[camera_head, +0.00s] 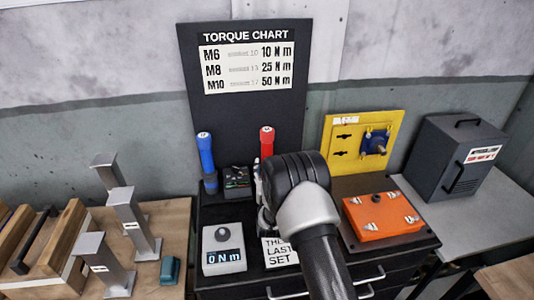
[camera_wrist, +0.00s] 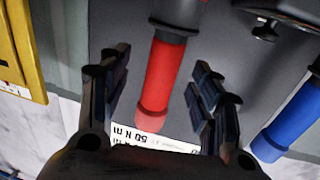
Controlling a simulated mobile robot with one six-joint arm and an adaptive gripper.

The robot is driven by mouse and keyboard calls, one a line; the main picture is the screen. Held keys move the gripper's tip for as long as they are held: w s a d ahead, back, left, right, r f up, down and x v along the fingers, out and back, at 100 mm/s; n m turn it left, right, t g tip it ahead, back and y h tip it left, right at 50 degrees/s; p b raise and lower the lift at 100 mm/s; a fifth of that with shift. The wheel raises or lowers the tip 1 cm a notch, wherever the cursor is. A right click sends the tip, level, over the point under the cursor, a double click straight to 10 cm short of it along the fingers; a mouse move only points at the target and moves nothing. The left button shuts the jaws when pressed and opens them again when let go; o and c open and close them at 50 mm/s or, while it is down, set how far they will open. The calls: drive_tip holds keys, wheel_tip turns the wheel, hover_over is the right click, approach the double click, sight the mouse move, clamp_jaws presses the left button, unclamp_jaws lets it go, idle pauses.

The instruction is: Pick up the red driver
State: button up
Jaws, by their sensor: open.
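The red driver (camera_head: 267,140) stands upright at the back of the dark cabinet, in front of the torque chart board. In the head view my arm hides its lower part. In the wrist view the red handle of the driver (camera_wrist: 163,75) lies between the two black fingers of my gripper (camera_wrist: 158,68). The fingers are open, one on each side, with a visible gap to the handle on both sides.
A blue driver (camera_head: 206,153) stands to the left; it also shows in the wrist view (camera_wrist: 284,130). A small dark box (camera_head: 237,178) sits between the drivers. A torque readout (camera_head: 223,250), an orange box (camera_head: 382,215) and a yellow panel (camera_head: 345,150) stand nearby.

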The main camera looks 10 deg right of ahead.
sight(267, 155)
drive_tip(key=w, duration=0.2)
drive_tip(key=w+b, duration=0.1)
drive_tip(key=w, duration=0.3)
drive_tip(key=shift+w+d+r+b, duration=0.2)
drive_tip(key=shift+r+b, duration=0.1)
drive_tip(key=shift+c, duration=0.6)
drive_tip(key=c, duration=1.2)
drive_tip(key=shift+r, duration=0.2)
